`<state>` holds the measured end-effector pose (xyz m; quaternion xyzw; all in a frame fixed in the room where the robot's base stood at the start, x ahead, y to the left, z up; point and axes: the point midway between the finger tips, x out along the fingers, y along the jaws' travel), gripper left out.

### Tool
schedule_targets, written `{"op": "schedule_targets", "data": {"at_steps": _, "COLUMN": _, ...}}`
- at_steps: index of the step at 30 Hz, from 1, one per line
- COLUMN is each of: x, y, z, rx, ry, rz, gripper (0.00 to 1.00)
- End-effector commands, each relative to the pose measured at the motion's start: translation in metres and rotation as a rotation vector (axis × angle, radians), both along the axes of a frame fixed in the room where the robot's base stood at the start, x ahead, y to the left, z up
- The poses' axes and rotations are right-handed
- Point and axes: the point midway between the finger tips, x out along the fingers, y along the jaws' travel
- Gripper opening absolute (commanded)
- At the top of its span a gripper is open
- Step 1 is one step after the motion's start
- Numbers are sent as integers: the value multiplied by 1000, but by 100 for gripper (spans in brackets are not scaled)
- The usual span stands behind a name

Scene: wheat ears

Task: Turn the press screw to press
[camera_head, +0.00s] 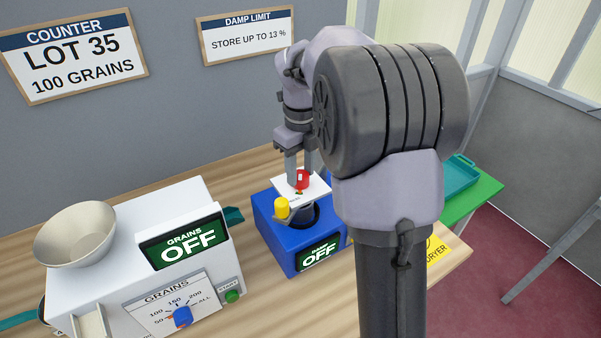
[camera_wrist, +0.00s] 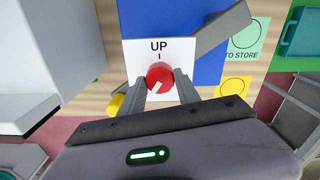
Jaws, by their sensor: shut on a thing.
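The press screw is a red knob (camera_wrist: 159,77) with a white pointer line, on a white plate (camera_wrist: 135,54) marked UP. In the wrist view its pointer line slants to the lower left, away from the UP mark. My gripper (camera_wrist: 158,88) is shut on the red knob, one finger on each side. In the head view my gripper (camera_head: 299,172) reaches down to the knob (camera_head: 303,180) from above. The plate sits over the blue damp meter (camera_head: 275,235), whose display (camera_head: 319,256) reads OFF. My arm hides the meter's right side.
A yellow knob (camera_head: 282,207) is close beside the plate. The white grain counter (camera_head: 190,205) with its bowl (camera_head: 76,234) stands left, its display reading OFF. A teal tray (camera_head: 459,175) lies on a green surface at right, near a yellow DRYER sign (camera_head: 437,250).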

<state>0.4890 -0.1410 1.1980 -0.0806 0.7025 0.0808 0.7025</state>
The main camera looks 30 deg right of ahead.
Motion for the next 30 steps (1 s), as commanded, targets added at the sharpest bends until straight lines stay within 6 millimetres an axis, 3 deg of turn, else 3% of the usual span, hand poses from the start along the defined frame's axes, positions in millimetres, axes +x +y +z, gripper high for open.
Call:
{"op": "schedule_targets", "data": {"at_steps": 9, "x": 0, "y": 0, "z": 0, "rx": -1, "ry": -2, "rz": -93, "gripper": 0}}
{"op": "schedule_targets", "data": {"at_steps": 24, "x": 0, "y": 0, "z": 1, "rx": -1, "ry": -2, "rz": -108, "gripper": 0}}
{"op": "schedule_targets", "data": {"at_steps": 25, "x": 0, "y": 0, "z": 1, "rx": -1, "ry": -2, "rz": -108, "gripper": 42}}
{"op": "schedule_targets", "data": {"at_steps": 28, "x": 0, "y": 0, "z": 1, "rx": -1, "ry": -1, "rz": -108, "gripper": 60}}
{"op": "schedule_targets", "data": {"at_steps": 30, "x": 0, "y": 0, "z": 1, "rx": -1, "ry": -1, "rz": -107, "gripper": 60}}
